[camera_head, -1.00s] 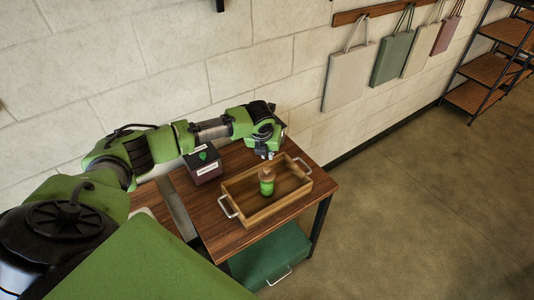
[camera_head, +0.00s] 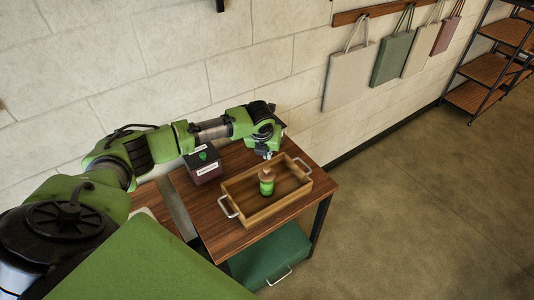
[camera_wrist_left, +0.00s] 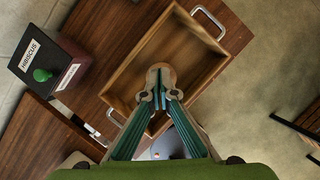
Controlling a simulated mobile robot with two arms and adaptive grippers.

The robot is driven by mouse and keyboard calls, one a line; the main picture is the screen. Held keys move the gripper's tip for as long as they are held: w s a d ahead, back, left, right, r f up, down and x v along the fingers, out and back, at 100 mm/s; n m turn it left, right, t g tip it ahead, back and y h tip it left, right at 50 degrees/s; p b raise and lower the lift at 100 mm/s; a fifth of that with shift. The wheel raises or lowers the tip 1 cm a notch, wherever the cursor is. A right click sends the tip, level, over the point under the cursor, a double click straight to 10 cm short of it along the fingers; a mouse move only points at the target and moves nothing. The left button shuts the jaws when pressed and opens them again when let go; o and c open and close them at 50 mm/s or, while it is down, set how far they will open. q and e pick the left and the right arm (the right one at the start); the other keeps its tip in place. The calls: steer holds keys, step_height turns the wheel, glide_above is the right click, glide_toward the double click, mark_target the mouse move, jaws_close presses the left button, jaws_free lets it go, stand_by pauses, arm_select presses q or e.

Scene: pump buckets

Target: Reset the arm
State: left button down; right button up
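My left gripper (camera_head: 266,154) hangs fingers down by the back edge of the wooden tray, at the end of my green left arm. In the left wrist view its fingers (camera_wrist_left: 160,98) come together at the tips, with nothing clearly held. The tray (camera_head: 237,189) has two metal handles and lies on the brown table; it also fills the middle of the wrist view (camera_wrist_left: 124,82). A small green bottle with a tan top (camera_head: 267,182) stands upright in the tray, apart from the gripper. In the wrist view I cannot clearly make the bottle out. My right gripper is not in view.
A dark box with a green knob (camera_head: 205,166) stands left of the tray; its label reads HIBISCUS in the wrist view (camera_wrist_left: 45,60). A green bin (camera_head: 272,260) is below the table. Bags (camera_head: 348,77) hang on the wall. The floor at right is clear, with shelves (camera_head: 490,70) beyond.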

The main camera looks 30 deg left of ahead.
mark_target(267, 168)
arm_select(q)
steer(key=shift+f, duration=0.15)
steer(key=shift+f+b, duration=1.15)
steer(key=shift+f, duration=1)
step_height(267, 168, up, 3)
steer(key=p, duration=0.2)
steer(key=shift+f+p, duration=0.15)
steer(key=shift+p, duration=0.15)
steer(key=shift+r, duration=2.2)
steer(key=shift+s+f, duration=0.1)
